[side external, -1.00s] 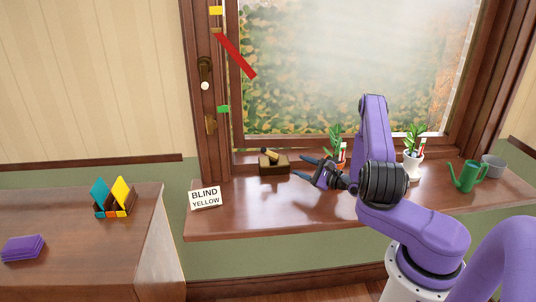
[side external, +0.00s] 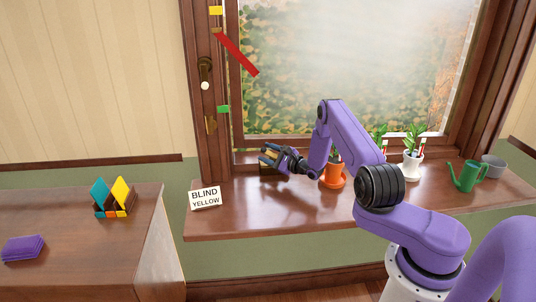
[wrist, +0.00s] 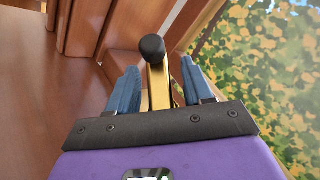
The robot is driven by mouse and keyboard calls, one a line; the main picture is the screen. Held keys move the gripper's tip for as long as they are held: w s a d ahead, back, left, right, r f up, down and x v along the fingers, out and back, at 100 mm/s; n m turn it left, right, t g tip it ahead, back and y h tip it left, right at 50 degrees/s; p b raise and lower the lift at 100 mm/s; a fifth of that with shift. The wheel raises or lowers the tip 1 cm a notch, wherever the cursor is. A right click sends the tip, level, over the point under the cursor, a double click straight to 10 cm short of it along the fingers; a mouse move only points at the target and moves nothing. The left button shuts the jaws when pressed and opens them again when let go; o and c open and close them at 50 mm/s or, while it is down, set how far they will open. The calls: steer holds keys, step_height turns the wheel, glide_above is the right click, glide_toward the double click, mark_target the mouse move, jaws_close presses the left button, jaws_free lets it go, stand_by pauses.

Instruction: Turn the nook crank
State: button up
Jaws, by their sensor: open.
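The nook crank is a brass arm (wrist: 158,88) with a dark round knob (wrist: 152,48), on a small box on the window sill. In the wrist view the arm lies between the two blue-grey fingers of my gripper (wrist: 155,85), with the knob just past the fingertips. The fingers are open, with a gap visible at least on the right side. In the side view my gripper (side external: 267,155) is at the crank and hides most of its box.
A white card (side external: 205,198) reads "BLIND YELLOW". A red strip (side external: 237,53) slants beside yellow (side external: 215,10) and green (side external: 223,109) tabs on the window frame. An orange pot (side external: 334,176), a white pot (side external: 411,166) and a green watering can (side external: 467,176) stand right on the sill.

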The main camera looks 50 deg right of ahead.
steer(key=shift+w, duration=0.1)
steer(key=c, duration=0.9)
steer(key=shift+c, duration=0.2)
steer(key=shift+m+h, duration=0.3)
steer(key=shift+m, duration=0.1)
steer(key=m+h, duration=0.2)
steer(key=d+m+t+h, duration=0.1)
steer(key=m+h, duration=0.1)
steer(key=m, duration=0.1)
steer(key=shift+r+t+h, duration=0.2)
steer(key=shift+t+h, duration=0.1)
steer(key=shift+h, duration=0.1)
steer(key=shift+s+d+m+h, duration=0.1)
steer(key=shift+s+m+h, duration=0.05)
steer(key=shift+m+h, duration=0.55)
steer(key=shift+s+d+m+h, duration=0.1)
steer(key=shift+s+m+h, duration=0.05)
steer(key=shift+m+h, duration=0.5)
